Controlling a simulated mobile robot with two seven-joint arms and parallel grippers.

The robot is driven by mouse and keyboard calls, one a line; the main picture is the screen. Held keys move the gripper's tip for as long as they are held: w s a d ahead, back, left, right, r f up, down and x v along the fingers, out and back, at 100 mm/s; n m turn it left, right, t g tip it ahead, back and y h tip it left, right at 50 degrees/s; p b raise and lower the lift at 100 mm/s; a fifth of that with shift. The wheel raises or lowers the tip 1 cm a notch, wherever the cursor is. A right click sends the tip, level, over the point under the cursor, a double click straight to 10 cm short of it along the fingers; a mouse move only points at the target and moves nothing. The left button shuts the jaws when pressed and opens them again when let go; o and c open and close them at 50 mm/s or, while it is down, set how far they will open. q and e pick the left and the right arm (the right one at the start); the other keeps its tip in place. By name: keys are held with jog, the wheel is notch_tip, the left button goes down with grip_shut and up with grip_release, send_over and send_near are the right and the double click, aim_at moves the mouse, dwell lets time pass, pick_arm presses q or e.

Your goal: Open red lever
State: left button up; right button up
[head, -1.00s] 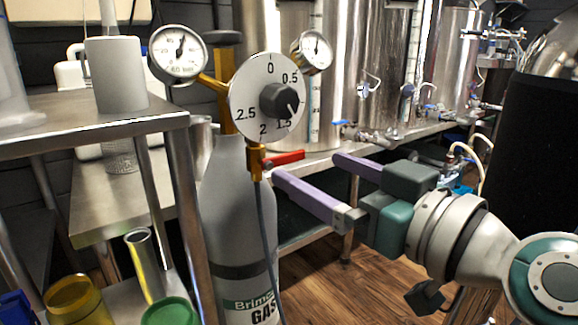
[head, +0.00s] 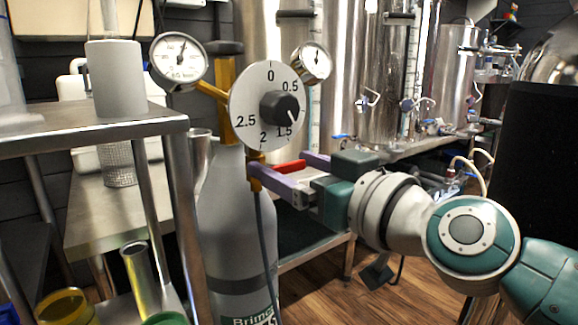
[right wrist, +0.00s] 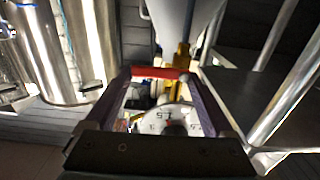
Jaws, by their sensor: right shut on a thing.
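The red lever (head: 290,167) sits on the brass valve fitting (head: 255,165) below the round white dial (head: 265,75). My right gripper (head: 281,166) has its purple fingers on either side of the lever and is shut on it. In the right wrist view the red lever (right wrist: 157,72) spans crosswise between the two fingertips. The near finger partly hides the lever and fitting in the head view. My left gripper is not in view.
A grey gas bottle (head: 222,215) stands under the dial, with a hose (head: 266,240) hanging down its front. Pressure gauges (head: 178,60) flank the dial. A metal shelf (head: 95,130) is at the left. Steel tanks (head: 380,80) stand behind.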

jog(key=c, duration=0.5)
jog(key=shift+f, duration=0.1)
jog(key=m, duration=0.1)
jog(key=m+b, duration=0.1)
jog(key=shift+f+m, duration=0.35)
jog(key=shift+m, duration=0.05)
jog(key=m, duration=0.4)
jog(key=f+m+b, duration=0.1)
jog(key=m, duration=0.3)
jog(key=s+a+f+m+b, duration=0.1)
jog(key=m, duration=0.3)
jog(key=shift+a+f+m, duration=0.1)
jog(key=shift+f+m, duration=0.05)
jog(key=shift+m, duration=0.15)
